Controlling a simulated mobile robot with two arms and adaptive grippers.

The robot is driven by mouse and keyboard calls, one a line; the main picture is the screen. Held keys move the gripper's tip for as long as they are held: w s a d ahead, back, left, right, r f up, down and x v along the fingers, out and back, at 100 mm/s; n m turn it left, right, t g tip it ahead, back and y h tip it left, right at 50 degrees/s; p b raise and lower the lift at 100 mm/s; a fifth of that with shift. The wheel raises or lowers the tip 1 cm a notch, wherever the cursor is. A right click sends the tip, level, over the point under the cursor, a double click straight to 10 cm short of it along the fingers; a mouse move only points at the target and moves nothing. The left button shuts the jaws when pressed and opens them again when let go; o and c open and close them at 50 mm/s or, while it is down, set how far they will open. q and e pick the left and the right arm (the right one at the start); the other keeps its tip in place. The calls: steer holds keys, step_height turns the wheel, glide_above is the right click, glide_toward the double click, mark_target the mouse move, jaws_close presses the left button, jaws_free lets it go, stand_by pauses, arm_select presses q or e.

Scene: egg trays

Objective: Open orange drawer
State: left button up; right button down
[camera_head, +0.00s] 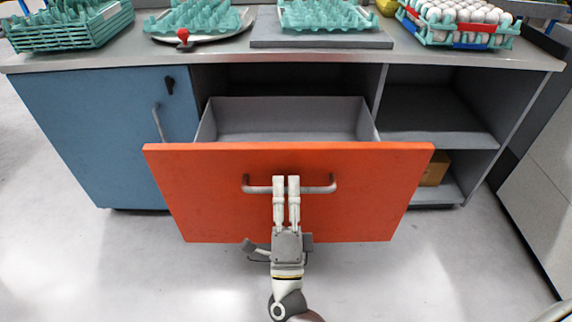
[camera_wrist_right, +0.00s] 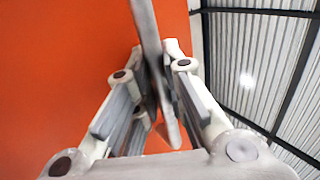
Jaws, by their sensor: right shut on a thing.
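The orange drawer (camera_head: 215,200) is pulled out from under the counter in the head view. Its grey inner box (camera_head: 290,118) shows empty from above. A grey bar handle (camera_head: 318,190) runs across the middle of its orange front. My right gripper (camera_head: 286,183) is shut on the handle, with its fingers pointing up across the bar. In the right wrist view the handle (camera_wrist_right: 146,35) passes between the fingers (camera_wrist_right: 155,85), with the orange front (camera_wrist_right: 60,70) filling the left side. My left gripper is out of view.
The counter (camera_head: 220,52) carries teal egg trays (camera_head: 70,30) and a crate of white eggs (camera_head: 450,35). A blue cabinet door (camera_head: 95,130) is left of the drawer. Open shelves (camera_head: 430,115) are on the right, with a cardboard box (camera_head: 434,168). The floor in front is clear.

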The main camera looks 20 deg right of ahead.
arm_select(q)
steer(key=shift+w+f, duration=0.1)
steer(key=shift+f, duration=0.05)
arm_select(e)
steer(key=s, duration=0.1)
steer(key=s+a, duration=0.1)
steer(key=s, duration=0.1)
steer(key=shift+f, duration=0.1)
steer(key=c, duration=1.8)
jaws_free()
steer(key=shift+o, duration=0.2)
